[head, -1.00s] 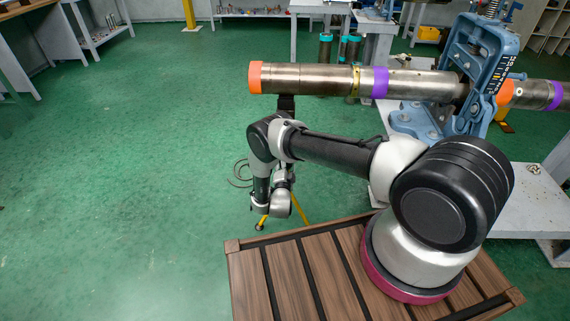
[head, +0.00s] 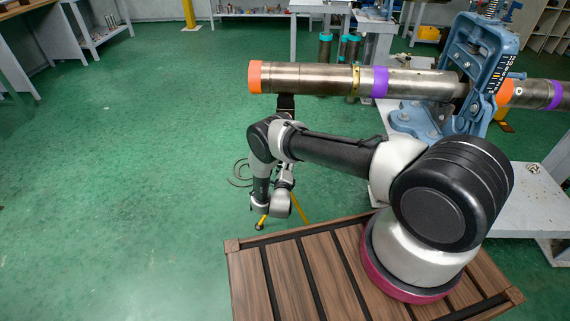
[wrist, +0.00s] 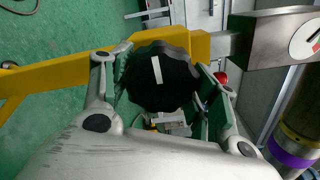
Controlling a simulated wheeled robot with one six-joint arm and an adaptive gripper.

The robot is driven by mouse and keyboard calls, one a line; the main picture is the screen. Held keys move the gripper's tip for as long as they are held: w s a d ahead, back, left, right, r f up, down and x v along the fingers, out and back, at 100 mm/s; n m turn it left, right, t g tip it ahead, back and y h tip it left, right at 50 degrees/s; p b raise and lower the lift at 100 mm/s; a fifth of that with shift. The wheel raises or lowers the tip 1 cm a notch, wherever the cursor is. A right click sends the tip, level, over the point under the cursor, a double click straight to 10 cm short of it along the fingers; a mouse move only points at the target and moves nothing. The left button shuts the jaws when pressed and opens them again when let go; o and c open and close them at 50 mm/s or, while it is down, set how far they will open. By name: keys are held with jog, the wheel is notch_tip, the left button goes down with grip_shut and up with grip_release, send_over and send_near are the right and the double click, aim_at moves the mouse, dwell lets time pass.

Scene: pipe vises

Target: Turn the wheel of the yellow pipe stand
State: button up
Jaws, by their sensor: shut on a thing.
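The yellow pipe stand (wrist: 60,81) crosses the upper part of the wrist view. Its black wheel (wrist: 160,84) has a white stripe on its face, almost upright in the picture. My gripper (wrist: 161,72) has one finger on each side of the wheel and is shut on it. In the head view, only thin yellow legs of the stand (head: 302,208) show below my arm. The wheel and my fingers are hidden there behind my wrist.
A long steel pipe (head: 310,78) with orange and purple bands runs above my wrist, held at right in a blue vise (head: 478,70). A grey box with a round dial (wrist: 270,36) sits beside the stand. The green floor at left is open.

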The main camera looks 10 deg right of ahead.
jog(key=m, duration=0.5)
jog(key=shift+f, duration=0.1)
jog(key=shift+m, duration=2.5)
jog(key=o, duration=1)
jog(key=shift+a, duration=0.1)
jog(key=shift+o, duration=0.2)
jog(key=v, duration=1.2)
